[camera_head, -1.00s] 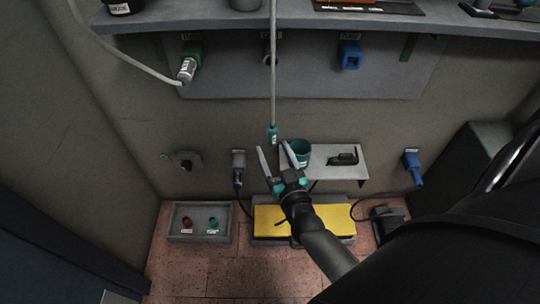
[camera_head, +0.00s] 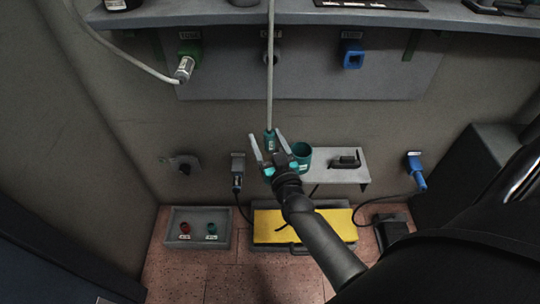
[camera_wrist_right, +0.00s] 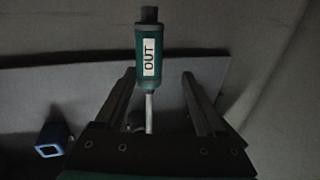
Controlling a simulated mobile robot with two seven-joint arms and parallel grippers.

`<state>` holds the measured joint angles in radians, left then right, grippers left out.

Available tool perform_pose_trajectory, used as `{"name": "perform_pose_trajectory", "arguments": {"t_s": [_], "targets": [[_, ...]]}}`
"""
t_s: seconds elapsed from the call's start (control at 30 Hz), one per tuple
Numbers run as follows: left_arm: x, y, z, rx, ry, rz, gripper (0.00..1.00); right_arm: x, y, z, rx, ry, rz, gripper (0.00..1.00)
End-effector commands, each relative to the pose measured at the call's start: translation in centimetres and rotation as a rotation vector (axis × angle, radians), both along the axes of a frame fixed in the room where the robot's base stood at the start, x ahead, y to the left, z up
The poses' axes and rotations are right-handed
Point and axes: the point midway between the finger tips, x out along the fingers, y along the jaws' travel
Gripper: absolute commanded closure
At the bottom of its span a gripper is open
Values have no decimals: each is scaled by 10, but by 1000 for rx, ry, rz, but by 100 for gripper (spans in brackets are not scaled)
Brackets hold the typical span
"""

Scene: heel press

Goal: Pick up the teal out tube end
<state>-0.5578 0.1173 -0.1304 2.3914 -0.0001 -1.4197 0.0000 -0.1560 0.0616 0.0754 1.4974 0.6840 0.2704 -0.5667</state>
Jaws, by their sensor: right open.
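The teal tube end (camera_head: 270,138) hangs on a pale tube (camera_head: 270,80) that comes down from the shelf. In the right wrist view, the teal tube end (camera_wrist_right: 150,58) carries a white label reading OUT. My right gripper (camera_head: 264,138) is open, with its two fingers spread around the tube end's place in the head view. In the wrist view the tube end shows in line with the gap between the fingers (camera_wrist_right: 158,80), and I see no finger touching it. My left gripper is not in view.
A teal cup (camera_head: 302,155) stands on a small grey shelf (camera_head: 335,175) just right of my right gripper, with a black item (camera_head: 345,160) beside it. A yellow pad (camera_head: 300,226) and a grey tray (camera_head: 195,240) with red and teal pieces lie below. A blue connector (camera_head: 415,170) hangs at the right.

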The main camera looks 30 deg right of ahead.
Motion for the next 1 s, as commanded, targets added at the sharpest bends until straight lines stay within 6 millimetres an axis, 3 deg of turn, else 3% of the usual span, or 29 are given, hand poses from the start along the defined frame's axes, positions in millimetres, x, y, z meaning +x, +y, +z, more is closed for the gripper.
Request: {"name": "perform_pose_trajectory", "arguments": {"t_s": [0.07,0.67,1.0], "targets": [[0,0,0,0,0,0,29,0,0,0,0,0,0,34],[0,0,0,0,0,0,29,0,0,0,0,1,0,100],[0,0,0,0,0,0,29,0,0,0,0,-1,0,100]]}}
